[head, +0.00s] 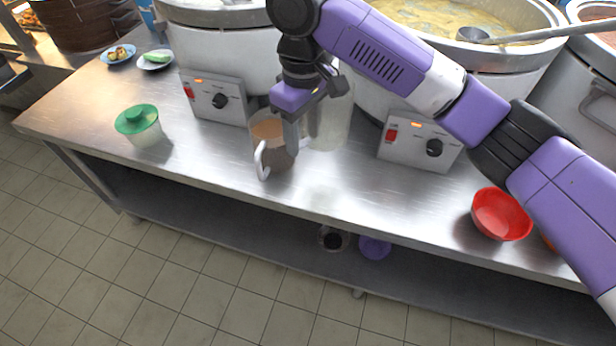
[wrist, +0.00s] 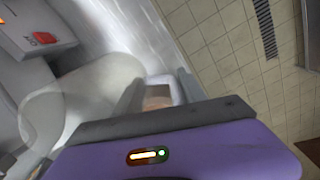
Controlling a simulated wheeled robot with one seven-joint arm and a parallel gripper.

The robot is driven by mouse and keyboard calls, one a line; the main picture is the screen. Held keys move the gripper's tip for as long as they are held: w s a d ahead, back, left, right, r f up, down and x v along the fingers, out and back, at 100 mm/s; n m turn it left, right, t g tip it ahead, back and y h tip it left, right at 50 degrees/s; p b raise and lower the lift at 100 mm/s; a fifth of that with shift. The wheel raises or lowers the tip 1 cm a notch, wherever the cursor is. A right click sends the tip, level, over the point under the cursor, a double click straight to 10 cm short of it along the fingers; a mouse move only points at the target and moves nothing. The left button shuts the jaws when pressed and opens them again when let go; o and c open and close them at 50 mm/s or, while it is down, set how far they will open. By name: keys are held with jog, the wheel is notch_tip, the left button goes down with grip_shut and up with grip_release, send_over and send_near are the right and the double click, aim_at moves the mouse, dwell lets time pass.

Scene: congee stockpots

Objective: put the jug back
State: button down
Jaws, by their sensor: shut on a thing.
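The jug (head: 277,160) has a pale loop handle on its front left side and tan contents inside. It is at the counter's front, between the two control boxes. My gripper (head: 298,145) comes down from above, shut on the jug, with a finger across the jug's right side. In the wrist view, a pale edge with tan inside shows between the fingers (wrist: 158,97). The gripper's purple body hides the rest. I cannot tell whether the jug's base touches the counter.
A clear container (head: 331,125) stands close to the gripper's right. Control boxes (head: 212,98) and (head: 415,148) flank the area, with big pots behind. A green-lidded tub (head: 140,124) is at left and a red bowl (head: 500,215) at right. The counter between tub and jug is clear.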

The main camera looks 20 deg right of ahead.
notch_tip(320, 180, down, 13)
jog(key=shift+d, duration=0.15)
dwell(0.4)
jog(key=shift+s+f, duration=0.1)
jog(key=shift+f, duration=0.05)
jog(key=c, duration=0.6)
grip_release()
jog(key=shift+c, duration=0.2)
notch_tip(320, 180, up, 12)
jog(key=shift+r, duration=0.15)
